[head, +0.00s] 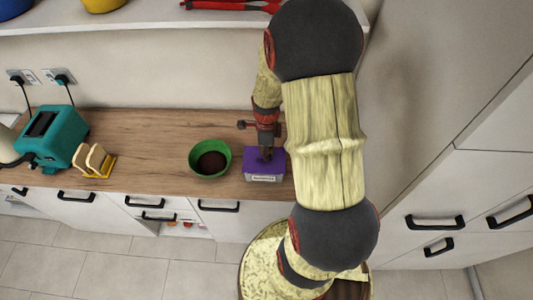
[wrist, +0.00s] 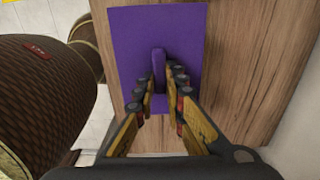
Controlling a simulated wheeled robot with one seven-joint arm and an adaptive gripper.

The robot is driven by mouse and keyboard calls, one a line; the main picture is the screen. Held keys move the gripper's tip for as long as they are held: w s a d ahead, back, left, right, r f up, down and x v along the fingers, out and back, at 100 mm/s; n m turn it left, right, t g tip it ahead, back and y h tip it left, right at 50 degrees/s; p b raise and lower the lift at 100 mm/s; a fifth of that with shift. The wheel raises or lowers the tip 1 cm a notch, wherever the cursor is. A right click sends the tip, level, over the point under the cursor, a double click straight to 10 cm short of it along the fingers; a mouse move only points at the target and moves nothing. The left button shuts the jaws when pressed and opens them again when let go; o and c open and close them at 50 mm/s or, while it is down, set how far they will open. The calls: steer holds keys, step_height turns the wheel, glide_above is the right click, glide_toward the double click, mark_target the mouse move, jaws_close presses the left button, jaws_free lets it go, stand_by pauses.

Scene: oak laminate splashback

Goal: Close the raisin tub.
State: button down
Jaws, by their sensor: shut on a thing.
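The raisin tub (head: 265,179) is a pale box with a small label on its front, standing near the counter's front edge. Its purple lid (head: 251,167) covers the top and looks level; I cannot tell whether it is fully seated. In the wrist view the lid (wrist: 132,38) is a flat purple rectangle with an upright purple handle (wrist: 158,62). My gripper (head: 266,154) points down over the lid. In the wrist view my gripper (wrist: 160,86) has its fingers on both sides of the handle, shut on it. The inside of the tub is hidden.
A green bowl (head: 193,161) with dark contents stands just left of the tub. A toast rack (head: 104,171) and a teal toaster (head: 66,146) are farther left. The wooden counter (head: 150,150) is clear between rack and bowl. A shelf (head: 150,17) runs above.

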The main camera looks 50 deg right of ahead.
stand_by(0.4)
steer(key=c, duration=1.8)
jaws_free()
steer(key=shift+o, duration=1.1)
steer(key=shift+o, duration=1.4)
steer(key=shift+r, duration=0.1)
steer(key=shift+r+p, duration=2.65)
steer(key=shift+r, duration=0.75)
steer(key=shift+c, duration=0.9)
